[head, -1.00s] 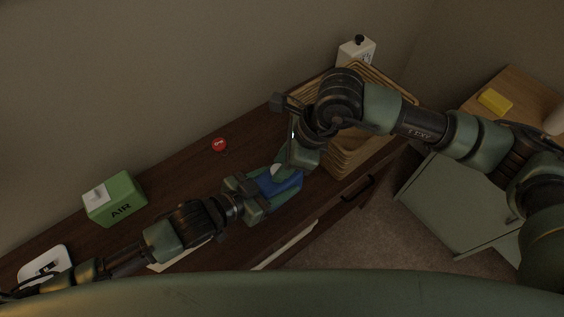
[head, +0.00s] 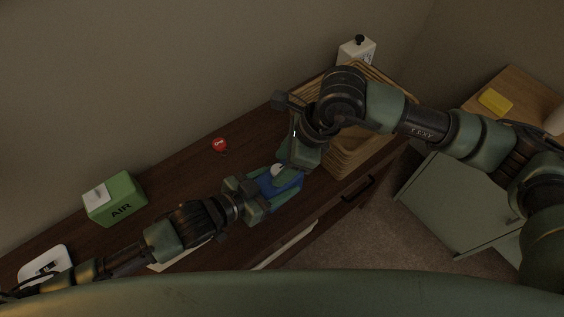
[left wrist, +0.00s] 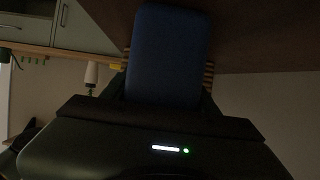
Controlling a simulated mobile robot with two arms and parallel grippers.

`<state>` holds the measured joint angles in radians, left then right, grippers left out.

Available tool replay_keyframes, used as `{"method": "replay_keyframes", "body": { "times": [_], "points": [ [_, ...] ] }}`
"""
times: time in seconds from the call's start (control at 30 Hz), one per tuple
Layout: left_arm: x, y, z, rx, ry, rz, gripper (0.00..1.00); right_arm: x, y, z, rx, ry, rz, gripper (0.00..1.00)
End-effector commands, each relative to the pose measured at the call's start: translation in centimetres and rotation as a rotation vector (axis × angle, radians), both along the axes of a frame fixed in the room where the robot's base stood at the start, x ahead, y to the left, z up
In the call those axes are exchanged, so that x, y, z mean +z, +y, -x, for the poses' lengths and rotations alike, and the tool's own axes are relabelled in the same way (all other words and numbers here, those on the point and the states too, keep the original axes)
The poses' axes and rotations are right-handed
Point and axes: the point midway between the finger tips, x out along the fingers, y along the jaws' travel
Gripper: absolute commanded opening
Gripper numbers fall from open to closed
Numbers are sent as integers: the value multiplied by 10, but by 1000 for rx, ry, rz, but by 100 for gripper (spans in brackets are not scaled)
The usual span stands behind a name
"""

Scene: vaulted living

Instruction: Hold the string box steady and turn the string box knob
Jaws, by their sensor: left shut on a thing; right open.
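The string box is a blue box (head: 266,186) with a pale round knob (head: 278,170) on it, on the dark wooden cabinet top. My left gripper (head: 268,190) is shut on the string box from the left. In the left wrist view the blue box (left wrist: 168,50) stands out from between the fingers, which are very dark. My right gripper (head: 290,160) is open, just above and beside the knob. Whether its fingers touch the knob I cannot tell.
A wicker basket (head: 352,160) stands right behind my right gripper. A white box with a black knob (head: 357,50) is at the back. A red round thing (head: 219,144), a green AIR box (head: 115,199) and a white device (head: 45,264) are on the dark cabinet top (head: 180,170).

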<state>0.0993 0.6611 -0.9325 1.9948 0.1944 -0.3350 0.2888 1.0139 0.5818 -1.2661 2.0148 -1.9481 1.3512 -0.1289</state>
Motion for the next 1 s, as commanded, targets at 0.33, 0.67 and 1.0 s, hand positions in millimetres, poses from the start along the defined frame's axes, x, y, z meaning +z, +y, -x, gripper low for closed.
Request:
{"method": "replay_keyframes", "body": {
  "times": [0.33, 0.67, 1.0],
  "points": [
    [0, 0, 0, 0, 0, 0, 12, 63, -26, 2, -1, -5, -1, 52],
    [0, 0, 0, 1, 0, 0, 12, 103, -43, 4, -1, -2, 0, 52],
    [0, 0, 0, 1, -1, -1, 12, 106, -44, 5, 0, -1, 0, 52]
  ]
}}
